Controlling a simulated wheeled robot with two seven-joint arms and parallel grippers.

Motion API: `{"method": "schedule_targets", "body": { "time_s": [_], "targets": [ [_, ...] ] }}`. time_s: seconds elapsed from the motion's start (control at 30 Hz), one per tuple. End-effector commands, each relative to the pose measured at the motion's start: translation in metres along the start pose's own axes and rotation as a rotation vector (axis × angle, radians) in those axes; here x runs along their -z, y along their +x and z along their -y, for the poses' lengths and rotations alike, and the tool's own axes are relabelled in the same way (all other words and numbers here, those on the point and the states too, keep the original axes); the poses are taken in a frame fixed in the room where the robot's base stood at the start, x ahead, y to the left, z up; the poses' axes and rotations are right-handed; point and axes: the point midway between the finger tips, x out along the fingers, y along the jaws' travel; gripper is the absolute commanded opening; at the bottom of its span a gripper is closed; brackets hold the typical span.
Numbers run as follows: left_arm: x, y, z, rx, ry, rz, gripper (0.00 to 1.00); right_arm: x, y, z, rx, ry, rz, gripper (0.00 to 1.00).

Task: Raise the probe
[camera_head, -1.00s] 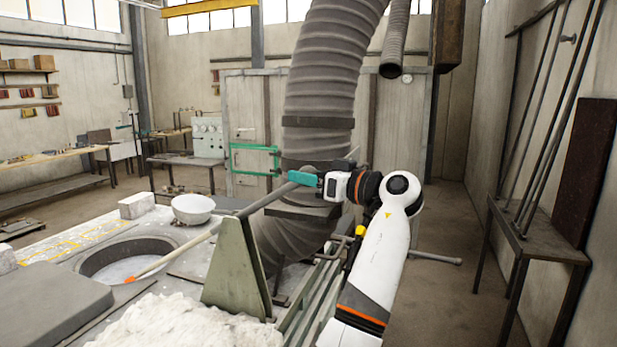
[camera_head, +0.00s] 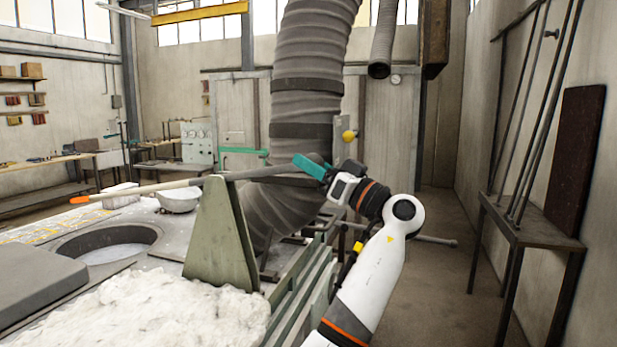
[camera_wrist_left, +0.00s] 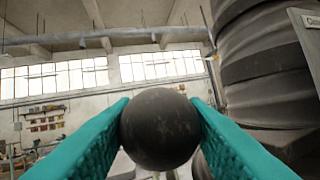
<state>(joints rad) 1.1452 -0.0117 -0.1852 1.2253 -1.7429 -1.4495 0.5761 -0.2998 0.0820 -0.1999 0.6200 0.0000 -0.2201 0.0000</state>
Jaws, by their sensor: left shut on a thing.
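The probe (camera_head: 160,187) is a long, thin rod with a glowing orange tip (camera_head: 80,199) at the left. My left gripper (camera_head: 310,166), with teal fingers, is shut on the probe's near end, right of the stand. In the left wrist view a dark ball (camera_wrist_left: 160,128) on that end sits between the teal fingers. My right gripper is not in view.
A pale, lumpy heap (camera_head: 150,315) lies in front of the stand. A large ribbed duct (camera_head: 310,90) rises behind the gripper. A dark table (camera_head: 530,235) with leaning rods stands right; the floor between is clear.

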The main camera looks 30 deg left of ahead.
Motion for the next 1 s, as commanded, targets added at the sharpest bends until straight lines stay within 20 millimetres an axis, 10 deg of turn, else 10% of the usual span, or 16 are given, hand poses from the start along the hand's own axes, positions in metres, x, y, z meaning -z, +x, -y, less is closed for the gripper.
{"method": "schedule_targets", "body": {
  "time_s": [0.2, 0.63, 0.67, 0.7, 1.0],
  "targets": [
    [0.019, -0.011, 0.004, -0.012, 0.009, 0.074, 0.00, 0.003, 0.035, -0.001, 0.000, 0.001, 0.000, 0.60],
    [0.020, -0.013, 0.005, -0.012, 0.018, 0.087, 0.00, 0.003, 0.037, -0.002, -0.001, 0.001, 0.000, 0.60],
    [0.020, -0.013, 0.005, -0.012, 0.018, 0.087, 0.44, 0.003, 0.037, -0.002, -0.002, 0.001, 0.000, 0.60],
    [0.020, -0.013, 0.005, -0.012, 0.018, 0.087, 0.51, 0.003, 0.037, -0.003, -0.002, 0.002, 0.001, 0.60],
    [0.018, -0.012, 0.004, -0.013, 0.014, 0.088, 0.60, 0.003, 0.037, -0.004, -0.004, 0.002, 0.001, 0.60]
  ]
}}
